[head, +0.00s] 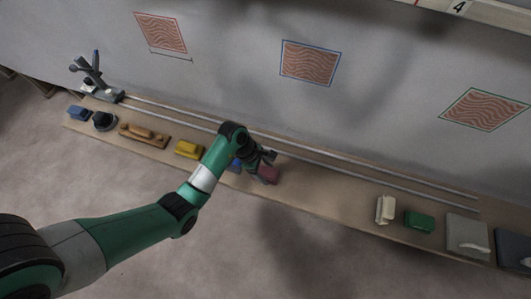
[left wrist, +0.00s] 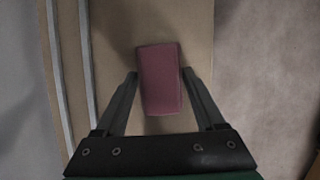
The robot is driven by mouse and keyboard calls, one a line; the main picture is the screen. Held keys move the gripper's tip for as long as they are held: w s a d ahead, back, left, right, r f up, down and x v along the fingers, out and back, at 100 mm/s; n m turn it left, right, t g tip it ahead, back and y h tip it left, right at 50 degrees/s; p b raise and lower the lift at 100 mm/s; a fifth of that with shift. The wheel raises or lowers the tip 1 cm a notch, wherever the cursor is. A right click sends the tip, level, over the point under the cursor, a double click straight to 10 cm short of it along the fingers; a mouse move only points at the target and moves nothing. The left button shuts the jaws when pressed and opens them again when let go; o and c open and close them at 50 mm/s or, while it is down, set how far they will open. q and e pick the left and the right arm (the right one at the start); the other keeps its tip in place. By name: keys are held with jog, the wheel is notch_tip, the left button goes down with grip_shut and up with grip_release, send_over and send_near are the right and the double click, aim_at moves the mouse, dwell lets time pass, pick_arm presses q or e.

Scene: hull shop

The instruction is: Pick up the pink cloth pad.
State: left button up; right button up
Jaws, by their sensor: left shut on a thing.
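The pink cloth pad (left wrist: 160,80) is a dull dark-pink block between the two fingers of my left gripper (left wrist: 160,73) in the left wrist view. The fingers are shut on its long sides. In the head view the pad (head: 269,174) shows beside the fingers of my left gripper (head: 263,164), over the middle of the long shelf. My wrist hides part of it. I cannot tell whether it rests on the shelf or is just above it. My right gripper is not in view.
The narrow brown shelf (head: 330,200) has two rails (head: 390,182) along the wall. A blue item (head: 235,165) and a yellow block (head: 189,149) are left of the pad. A cream block (head: 386,209) and green block (head: 418,222) stand right, beyond bare shelf.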

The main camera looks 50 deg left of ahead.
aim_at(268, 171)
pick_arm(q)
notch_tip(268, 171, up, 3)
jog(key=shift+r+p, duration=0.15)
jog(key=shift+p, duration=1.05)
jog(key=s+d+r+p, duration=0.8)
jog(key=s+r+p, duration=0.1)
jog(key=s, duration=0.1)
jog(key=shift+s+d+r, duration=0.15)
jog(key=shift+s+d, duration=0.2)
jog(key=shift+s, duration=0.05)
jog(key=o, duration=0.8)
jog(key=c, duration=0.6)
notch_tip(268, 171, up, 38)
jog(key=p, duration=3.8)
